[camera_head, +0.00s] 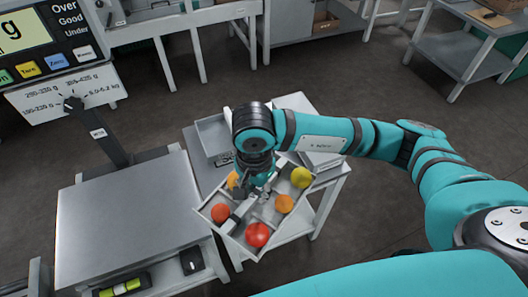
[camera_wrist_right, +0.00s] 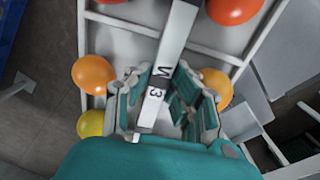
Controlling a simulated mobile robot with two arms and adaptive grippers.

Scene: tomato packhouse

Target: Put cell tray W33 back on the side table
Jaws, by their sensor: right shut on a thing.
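The cell tray W33 (camera_head: 228,238) is a pale divided tray holding several red, orange and yellow tomatoes. Its white centre bar (camera_wrist_right: 178,40) carries a label, partly legible as W and 3, in the right wrist view. My right gripper (camera_head: 256,184) comes down over the middle of the tray. In the wrist view its fingers (camera_wrist_right: 162,98) are shut on the centre bar from both sides. The side table (camera_head: 204,174) is behind and beneath the tray; the tray overhangs its front. I cannot tell whether they touch. My left gripper is out of view.
A grey open container (camera_head: 212,136) stands at the side table's back left; flat pale things (camera_head: 322,160) lie at its right. A large scale with a metal platform (camera_head: 130,222) stands close on the left. Benches line the back; floor shows right of the table.

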